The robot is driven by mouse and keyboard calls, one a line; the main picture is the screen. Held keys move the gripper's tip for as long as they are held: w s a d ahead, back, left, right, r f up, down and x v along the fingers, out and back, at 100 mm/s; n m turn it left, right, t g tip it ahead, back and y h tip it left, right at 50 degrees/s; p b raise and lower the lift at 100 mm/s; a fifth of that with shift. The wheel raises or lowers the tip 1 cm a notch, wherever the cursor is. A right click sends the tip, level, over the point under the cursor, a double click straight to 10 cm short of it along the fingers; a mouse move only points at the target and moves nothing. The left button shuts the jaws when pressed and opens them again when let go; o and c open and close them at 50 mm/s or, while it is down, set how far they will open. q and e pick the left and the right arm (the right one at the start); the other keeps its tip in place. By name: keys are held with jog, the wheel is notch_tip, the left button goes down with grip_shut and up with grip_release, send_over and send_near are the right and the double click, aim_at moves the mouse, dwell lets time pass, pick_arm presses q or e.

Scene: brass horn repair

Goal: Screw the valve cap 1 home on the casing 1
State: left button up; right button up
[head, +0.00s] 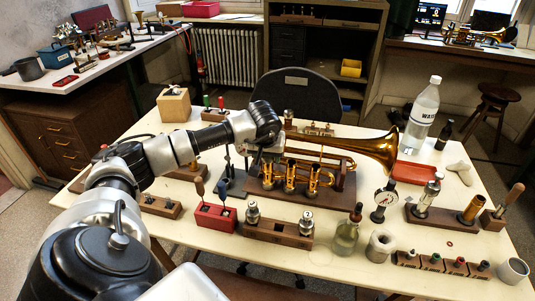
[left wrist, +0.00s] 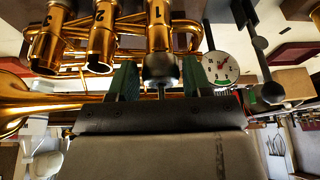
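The brass horn (head: 345,145) lies on a dark wooden stand on the table, its bell to the right in the head view. Casing 1 (head: 268,178) is the leftmost of its three upright casings there; it also shows in the left wrist view (left wrist: 158,25), marked 1. My left gripper (head: 266,148) is over casing 1. Whether the cap touches the casing is unclear. The head view hides the cap. My right gripper is out of view.
In front of the horn are a red tool block (head: 213,218), a wooden block with metal valves (head: 278,233) and a glass bottle (head: 346,235). A dial gauge (head: 385,199) stands to the right. A water bottle (head: 421,118) and red tray (head: 412,172) are behind it.

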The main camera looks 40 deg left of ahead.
pick_arm(q)
jog(key=c, duration=0.7)
jog(key=m, duration=0.1)
jog(key=m+h, duration=0.1)
jog(key=shift+s+a+m+t+b, duration=0.1)
jog(key=shift+a+m+t+b, duration=0.2)
jog(key=shift+m+b, duration=0.1)
jog(key=shift+m+h, duration=0.5)
jog(key=shift+m, duration=0.7)
jog(key=o, duration=1.1)
